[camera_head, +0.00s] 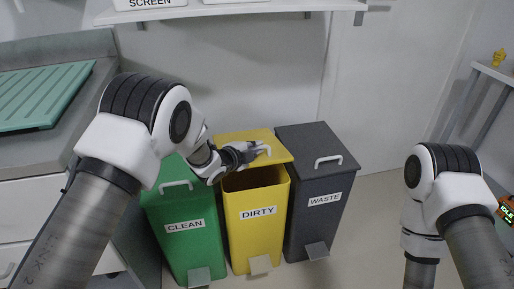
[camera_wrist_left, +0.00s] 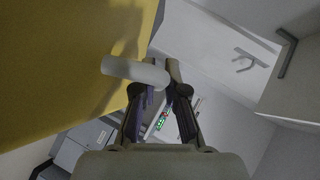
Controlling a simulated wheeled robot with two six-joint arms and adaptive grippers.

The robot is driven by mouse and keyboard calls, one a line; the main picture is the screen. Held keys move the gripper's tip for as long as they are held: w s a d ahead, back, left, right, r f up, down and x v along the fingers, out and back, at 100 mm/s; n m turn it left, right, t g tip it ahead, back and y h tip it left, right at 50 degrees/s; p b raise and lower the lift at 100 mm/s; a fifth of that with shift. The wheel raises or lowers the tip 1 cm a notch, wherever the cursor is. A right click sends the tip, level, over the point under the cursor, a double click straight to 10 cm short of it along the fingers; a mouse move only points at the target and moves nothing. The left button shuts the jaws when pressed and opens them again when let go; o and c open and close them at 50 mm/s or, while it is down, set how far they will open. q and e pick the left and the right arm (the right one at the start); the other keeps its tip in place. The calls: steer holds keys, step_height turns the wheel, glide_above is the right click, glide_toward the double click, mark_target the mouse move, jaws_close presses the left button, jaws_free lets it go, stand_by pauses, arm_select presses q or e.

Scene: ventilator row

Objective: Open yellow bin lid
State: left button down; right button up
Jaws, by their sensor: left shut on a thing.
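The yellow bin (camera_head: 255,222), labelled DIRTY, stands between the green and grey bins. Its yellow lid (camera_head: 279,152) is tilted up at the front, and a dark gap shows under it. My left gripper (camera_head: 254,152) is at the lid's pale handle (camera_head: 266,148), shut on it. In the left wrist view the handle (camera_wrist_left: 130,71) lies at the fingertips (camera_wrist_left: 155,72), beside the yellow lid surface (camera_wrist_left: 60,70). My right arm shows at the right, but its gripper is out of view.
The green CLEAN bin (camera_head: 185,235) and grey WASTE bin (camera_head: 322,200) stand close on either side, lids shut. A counter with a green tray (camera_head: 45,95) is at the left. A wall shelf (camera_head: 230,10) hangs above. Floor is clear to the right.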

arm_select(q)
steer(key=w+a+r+n+g+p, duration=0.1)
steer(key=w+r+g+p, duration=0.2)
steer(key=p, duration=1)
steer(key=shift+w+a+r+n+p, duration=0.4)
steer(key=shift+w+r, duration=0.7)
steer(key=shift+r, duration=1.35)
steer(key=shift+d, duration=0.1)
steer(key=c, duration=1.5)
jaws_free()
steer(key=v, duration=1.2)
steer(key=shift+f, duration=0.15)
